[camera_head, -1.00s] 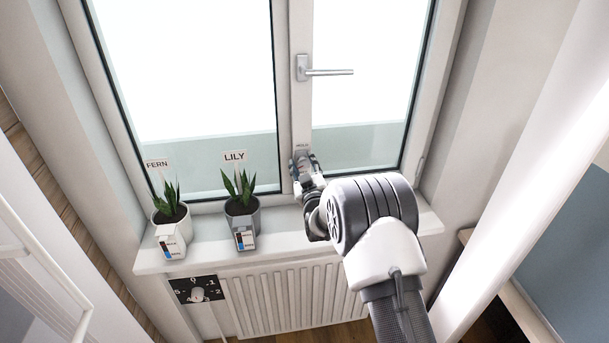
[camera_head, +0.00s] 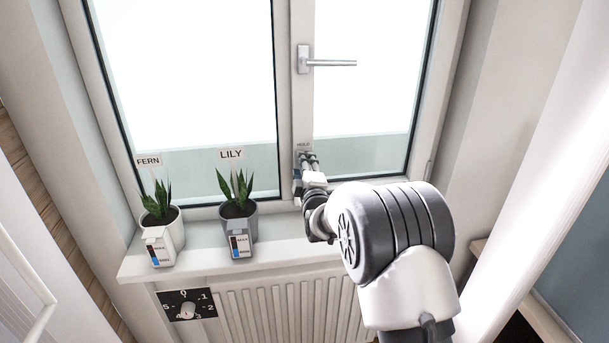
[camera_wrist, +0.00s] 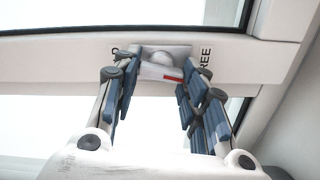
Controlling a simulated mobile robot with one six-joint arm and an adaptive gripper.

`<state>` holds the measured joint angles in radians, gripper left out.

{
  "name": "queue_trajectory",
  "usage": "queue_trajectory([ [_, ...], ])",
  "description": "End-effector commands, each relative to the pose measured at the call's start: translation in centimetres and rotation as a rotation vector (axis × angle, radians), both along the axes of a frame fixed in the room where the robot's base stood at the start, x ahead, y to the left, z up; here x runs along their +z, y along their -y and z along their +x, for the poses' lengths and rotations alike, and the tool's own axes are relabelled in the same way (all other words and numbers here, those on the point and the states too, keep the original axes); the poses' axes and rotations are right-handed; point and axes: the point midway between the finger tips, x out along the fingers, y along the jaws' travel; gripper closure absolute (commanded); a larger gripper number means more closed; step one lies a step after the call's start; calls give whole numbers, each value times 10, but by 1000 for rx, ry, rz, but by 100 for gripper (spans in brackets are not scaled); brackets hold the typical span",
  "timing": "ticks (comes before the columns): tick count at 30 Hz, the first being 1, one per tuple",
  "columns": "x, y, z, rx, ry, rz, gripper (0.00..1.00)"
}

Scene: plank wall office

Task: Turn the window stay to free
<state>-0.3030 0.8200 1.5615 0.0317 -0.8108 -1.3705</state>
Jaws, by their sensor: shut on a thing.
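The window stay (camera_wrist: 162,70) is a small silver lever with a rounded pivot and a red mark, on a plate on the white window frame. In the wrist view it lies between my finger pads, slanting down to the right. A FREE label (camera_wrist: 205,58) is right of it; the label at its left is mostly hidden by a finger. In the head view the HOLD label (camera_head: 303,145) shows just above my gripper (camera_head: 309,170), which hides the stay there. My gripper is shut on the stay lever, with blue-grey pads on either side (camera_wrist: 162,82).
A window handle (camera_head: 328,63) points right, higher on the frame. Potted plants labelled FERN (camera_head: 160,232) and LILY (camera_head: 239,222) stand on the sill (camera_head: 205,259) left of my arm. A radiator (camera_head: 285,305) and a numbered dial (camera_head: 187,305) are below.

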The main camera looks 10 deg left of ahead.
Motion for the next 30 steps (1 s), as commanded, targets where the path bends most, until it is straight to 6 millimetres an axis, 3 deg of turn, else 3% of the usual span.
queue_trajectory([
  [13, -1, 0, 0, 0, 60, -203, 84],
  [30, 0, 0, 0, 1, 67, -230, 84],
])
